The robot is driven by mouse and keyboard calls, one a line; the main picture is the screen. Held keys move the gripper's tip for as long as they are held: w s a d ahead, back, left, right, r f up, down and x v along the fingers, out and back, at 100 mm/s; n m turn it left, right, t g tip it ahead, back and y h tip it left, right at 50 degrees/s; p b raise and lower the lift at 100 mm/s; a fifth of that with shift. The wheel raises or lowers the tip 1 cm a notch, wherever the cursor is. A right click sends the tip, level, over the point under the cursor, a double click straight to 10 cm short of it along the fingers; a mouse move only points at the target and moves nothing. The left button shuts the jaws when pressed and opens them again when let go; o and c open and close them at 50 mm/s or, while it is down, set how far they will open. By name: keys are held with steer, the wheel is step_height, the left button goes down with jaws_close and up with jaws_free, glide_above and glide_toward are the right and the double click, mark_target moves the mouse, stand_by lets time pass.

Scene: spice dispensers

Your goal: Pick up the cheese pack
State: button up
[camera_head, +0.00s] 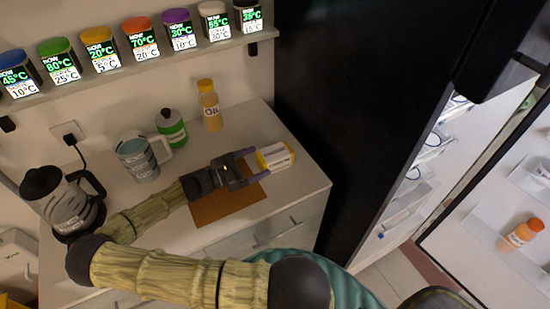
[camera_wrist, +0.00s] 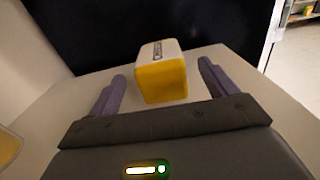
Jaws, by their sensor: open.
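The cheese pack (camera_head: 276,157) is a small yellow and white block on the light counter near its right end. In the wrist view the cheese pack (camera_wrist: 161,72) shows its yellow end towards me, between and just ahead of my fingertips. My gripper (camera_head: 254,165) is open, with its two purple fingers pointing at the pack from the left. In the wrist view my gripper (camera_wrist: 162,80) has one finger on each side of the pack, with gaps visible on both sides. The pack's far side is hidden.
A brown board (camera_head: 228,206) lies under my gripper. An oil bottle (camera_head: 210,106), a green-labelled container (camera_head: 172,128), a jug (camera_head: 137,158) and a kettle (camera_head: 70,203) stand behind and left. A black fridge (camera_head: 345,110) rises at the right. Several dispensers line the shelf (camera_head: 130,72).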

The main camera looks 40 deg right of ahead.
mark_target(272, 153)
steer(key=p+x, duration=0.1)
steer(key=x, duration=0.5)
steer(key=shift+d, duration=0.15)
stand_by(0.3)
steer(key=c, duration=1.2)
steer(key=shift+c, duration=0.2)
steer(key=shift+r, duration=0.1)
step_height(272, 153, up, 28)
